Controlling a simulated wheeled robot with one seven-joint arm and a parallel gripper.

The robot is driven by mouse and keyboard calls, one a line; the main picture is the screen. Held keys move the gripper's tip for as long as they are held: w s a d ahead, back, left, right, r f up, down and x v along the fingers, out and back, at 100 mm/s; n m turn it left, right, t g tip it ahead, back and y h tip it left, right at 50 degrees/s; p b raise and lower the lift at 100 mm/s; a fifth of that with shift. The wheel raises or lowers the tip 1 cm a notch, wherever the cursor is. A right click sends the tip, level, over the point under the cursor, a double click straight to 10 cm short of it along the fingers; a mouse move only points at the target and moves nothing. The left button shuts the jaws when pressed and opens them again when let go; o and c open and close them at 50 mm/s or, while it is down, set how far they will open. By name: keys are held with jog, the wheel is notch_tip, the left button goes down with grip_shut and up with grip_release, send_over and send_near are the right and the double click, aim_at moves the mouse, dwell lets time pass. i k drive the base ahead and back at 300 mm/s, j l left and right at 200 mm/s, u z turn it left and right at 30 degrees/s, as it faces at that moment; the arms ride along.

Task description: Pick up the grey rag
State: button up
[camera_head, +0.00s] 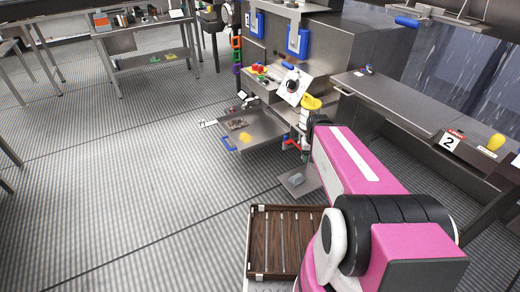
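A small crumpled grey-brown thing (237,124), which may be the grey rag, lies on a metal tray (262,131) that juts out from the machine and has blue handles. A yellow crumpled piece (217,141) lies near it on the same tray. A small blue-grey lump (297,180) rests on a lower metal plate to the right; I cannot tell which of the two is the rag. My pink arm reaches forward from the lower right. My gripper (297,146) seems to be at its far end, right of the tray, small and cluttered by coloured parts, so its opening is unclear.
A brown slatted crate (283,243) stands in front, left of my arm. A steel counter (400,100) with a "2" sign (449,141) runs along the right. A metal table (150,58) stands at back left. The striped floor at left is clear.

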aim_at(297, 180)
jog(key=j+z, duration=0.15)
jog(key=z, duration=0.2)
jog(key=j+z, duration=0.15)
jog(key=z, duration=0.2)
jog(key=j+z, duration=0.15)
jog(key=j, duration=0.3)
jog(key=j+z, duration=0.1)
jog(key=j, duration=0.35)
jog(key=k+j+z, duration=0.15)
jog(key=j, duration=0.3)
jog(key=j+z, duration=0.15)
jog(key=j, duration=0.3)
jog(key=k+j+z, duration=0.15)
jog(key=j, duration=0.75)
jog(key=i+j, duration=0.1)
jog(key=j, duration=0.4)
jog(key=i, duration=0.15)
